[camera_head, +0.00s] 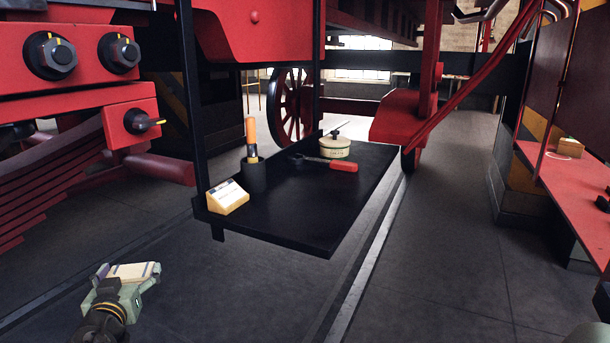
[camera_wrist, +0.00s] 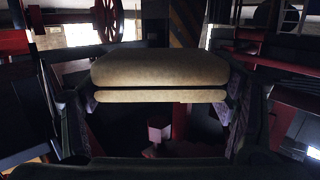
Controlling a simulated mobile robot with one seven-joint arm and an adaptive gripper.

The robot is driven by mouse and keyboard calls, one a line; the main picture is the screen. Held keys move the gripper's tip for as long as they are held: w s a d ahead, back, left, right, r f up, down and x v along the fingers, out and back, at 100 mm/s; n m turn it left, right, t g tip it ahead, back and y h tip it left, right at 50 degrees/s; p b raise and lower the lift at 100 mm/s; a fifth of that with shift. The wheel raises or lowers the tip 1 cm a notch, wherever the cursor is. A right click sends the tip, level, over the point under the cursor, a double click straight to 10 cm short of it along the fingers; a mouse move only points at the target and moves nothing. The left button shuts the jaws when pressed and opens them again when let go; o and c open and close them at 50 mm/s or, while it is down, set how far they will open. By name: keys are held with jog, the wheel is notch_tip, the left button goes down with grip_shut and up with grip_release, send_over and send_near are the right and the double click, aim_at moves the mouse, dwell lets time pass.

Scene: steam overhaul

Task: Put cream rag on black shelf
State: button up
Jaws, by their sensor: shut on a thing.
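The cream rag (camera_wrist: 160,72), a folded pad, fills the upper middle of the wrist view between the two fingers. My gripper (camera_head: 128,272) is shut on the cream rag, whose pale top (camera_head: 133,270) shows between the jaws in the head view. It is at the lower left, apart from the black shelf (camera_head: 300,220). The shelf hangs on dark posts in the middle of the head view. My gripper also shows in the wrist view (camera_wrist: 160,98).
On the shelf are a cream and white block (camera_head: 228,197) at the front left, a dark cup (camera_head: 253,177) with an orange-handled tool, a red-handled tool (camera_head: 340,165), and a round cream tin (camera_head: 335,148). The shelf's front right is bare. A red bench (camera_head: 575,185) stands right.

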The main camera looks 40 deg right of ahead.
jog(key=s+d+r+m+g+h, duration=0.2)
jog(key=s+d+r+m+h, duration=0.15)
jog(key=s+r, duration=0.45)
jog(key=s+d+r+m+g+h, duration=0.25)
jog(key=s+d+r, duration=0.2)
jog(key=r, duration=0.65)
jog(key=s+d+m+g+h+p, duration=0.15)
jog(key=s+d, duration=0.25)
jog(key=s, duration=0.4)
jog(key=s+d+g+p, duration=0.1)
jog(key=s+d+g, duration=0.1)
jog(key=s+d, duration=0.35)
jog(key=p, duration=1)
send_over(298, 217)
jog(key=shift+f, duration=0.45)
jog(key=shift+d+f, duration=0.1)
jog(key=shift+f, duration=0.15)
jog(key=shift+f+p, duration=0.35)
jog(key=shift+f, duration=1.25)
